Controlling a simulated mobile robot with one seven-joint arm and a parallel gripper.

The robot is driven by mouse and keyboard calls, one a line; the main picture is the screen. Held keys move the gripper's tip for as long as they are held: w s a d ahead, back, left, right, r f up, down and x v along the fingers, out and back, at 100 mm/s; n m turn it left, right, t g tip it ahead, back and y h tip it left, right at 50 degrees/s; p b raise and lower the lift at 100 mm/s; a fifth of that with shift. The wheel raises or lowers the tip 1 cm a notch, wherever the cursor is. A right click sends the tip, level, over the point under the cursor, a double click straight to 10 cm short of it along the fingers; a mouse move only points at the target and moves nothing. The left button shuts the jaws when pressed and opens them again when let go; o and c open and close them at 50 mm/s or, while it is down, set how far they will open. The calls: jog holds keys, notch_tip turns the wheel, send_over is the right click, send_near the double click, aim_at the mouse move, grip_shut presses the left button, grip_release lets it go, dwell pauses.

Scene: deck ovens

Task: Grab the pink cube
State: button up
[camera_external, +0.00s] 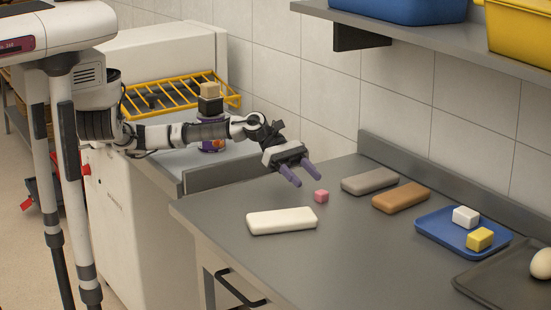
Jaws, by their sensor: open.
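The small pink cube (321,196) sits on the grey worktop (262,278), just right of the far end of a cream block. My gripper (296,177) is above the worktop, up and to the left of the cube in the picture. Its two purple fingers are apart, point down towards the right, and hold nothing. The fingers do not appear to touch the cube. The exact height of the fingertips over the worktop is hard to tell.
A cream block (282,221), a grey block (370,181) and a brown block (401,198) lie near the cube. A blue tray (447,245) holds a white and a yellow piece. A dark tray (487,291) is at the right. A shelf (419,38) hangs above the back.

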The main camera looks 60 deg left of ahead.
aim_at(320, 191)
jog(key=shift+x, duration=0.8)
jog(key=p+x, duration=0.1)
jog(key=x, duration=0.2)
jog(key=p+x, duration=0.1)
jog(key=shift+d+r+p, duration=0.3)
jog(key=shift+p, duration=0.05)
jog(key=shift+w+d+f, duration=0.1)
jog(key=shift+d+f, duration=0.3)
jog(key=c, duration=1.1)
jog(key=shift+o, duration=0.2)
jog(key=shift+r, duration=0.1)
